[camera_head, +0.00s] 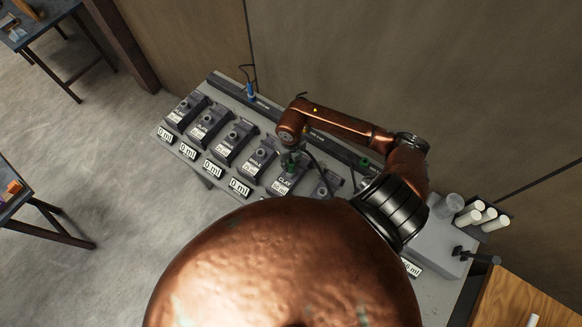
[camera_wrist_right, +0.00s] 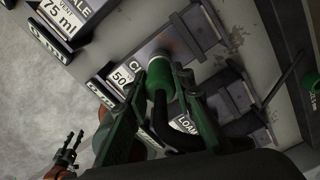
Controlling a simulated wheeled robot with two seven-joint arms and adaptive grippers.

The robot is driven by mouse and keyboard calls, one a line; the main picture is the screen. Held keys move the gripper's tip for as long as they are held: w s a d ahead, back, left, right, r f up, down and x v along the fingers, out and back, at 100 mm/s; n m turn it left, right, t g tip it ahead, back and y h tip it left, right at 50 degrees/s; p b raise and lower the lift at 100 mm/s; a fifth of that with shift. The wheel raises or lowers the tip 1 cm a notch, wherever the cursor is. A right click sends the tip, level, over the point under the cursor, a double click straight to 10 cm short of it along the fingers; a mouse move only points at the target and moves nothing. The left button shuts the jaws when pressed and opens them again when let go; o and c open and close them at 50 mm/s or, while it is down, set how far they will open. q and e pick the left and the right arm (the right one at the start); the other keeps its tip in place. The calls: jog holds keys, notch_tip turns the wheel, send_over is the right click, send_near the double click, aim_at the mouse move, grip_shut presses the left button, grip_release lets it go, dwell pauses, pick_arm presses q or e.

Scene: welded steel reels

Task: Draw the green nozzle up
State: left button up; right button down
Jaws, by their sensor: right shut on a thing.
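The green nozzle (camera_wrist_right: 159,78) stands at the station with the "CLAY" label (camera_head: 283,186) in the row on the bench. In the right wrist view it is a green cylinder with a pale end, and a dark hose (camera_wrist_right: 178,137) lies near it. My right gripper (camera_head: 290,160) is over this station in the head view. In the right wrist view its dark green fingers (camera_wrist_right: 165,95) are shut on the nozzle, one on each side. Part of the nozzle is hidden by the fingers. My left gripper (camera_wrist_right: 74,142) shows small at the lower left of the right wrist view, away from the nozzle.
Several labelled stations, with "0 ml" displays (camera_head: 212,169) in front, fill the grey bench (camera_head: 160,131). A blue nozzle (camera_head: 250,91) stands behind them, and another green piece (camera_head: 365,162) is at the right. White cylinders (camera_head: 468,217) stand at the far right. My copper body hides the near bench.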

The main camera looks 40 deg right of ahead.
jog(key=shift+r, duration=0.1)
jog(key=shift+r+p, duration=0.4)
jog(key=shift+r, duration=0.2)
jog(key=shift+r+p, duration=0.85)
jog(key=shift+r, duration=0.5)
